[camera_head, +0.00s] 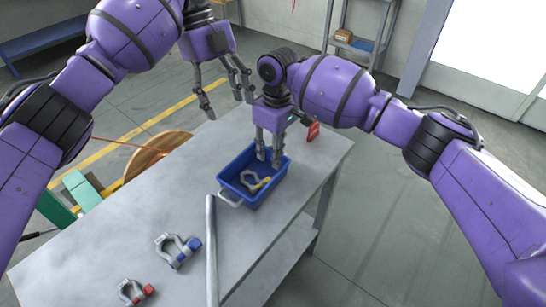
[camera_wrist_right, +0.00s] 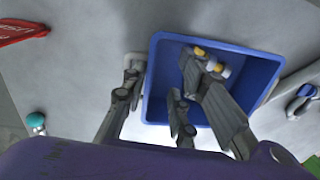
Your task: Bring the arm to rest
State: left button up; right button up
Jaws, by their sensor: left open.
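My left gripper (camera_head: 226,102) is open and empty, raised near the far left edge of the table. My right gripper (camera_head: 268,160) is over the blue bin (camera_head: 226,190), its fingers pointing down and apart. In the right wrist view, its fingers (camera_wrist_right: 158,85) show against the bin (camera_wrist_right: 270,72), with nothing seen between them. A grey shackle with a yellow pin (camera_head: 262,184) lies in the bin, just below the right fingertips. Part of it shows in the right wrist view (camera_wrist_right: 220,70), partly hidden by a finger.
The grey table (camera_head: 130,245) bears a blue-pin shackle (camera_head: 178,250), a red-pin shackle (camera_head: 134,292) and a long grey bar (camera_head: 211,250). A red item (camera_head: 313,131) is at the far right edge. A wooden reel (camera_head: 155,150) stands beyond the table. The floor at right is clear.

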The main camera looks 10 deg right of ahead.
aim_at(272, 168)
pick_arm(q)
jog(key=shift+a+f, duration=0.2)
jog(key=shift+f, duration=0.2)
pick_arm(e)
jog(key=r, duration=0.4)
jog(key=shift+w+r, duration=0.2)
jog(key=shift+r, duration=0.05)
pick_arm(q)
jog(key=shift+r, duration=0.1)
pick_arm(e)
jog(key=shift+f, duration=0.15)
jog(key=f, duration=0.8)
jog(key=shift+s+a, duration=0.15)
jog(key=shift+s, duration=0.1)
jog(key=shift+w+r, duration=0.2)
jog(key=shift+r, duration=0.1)
pick_arm(q)
jog(key=x, duration=0.5)
jog(key=shift+s+f, duration=0.15)
jog(key=shift+f, duration=0.1)
jog(key=shift+r, duration=0.1)
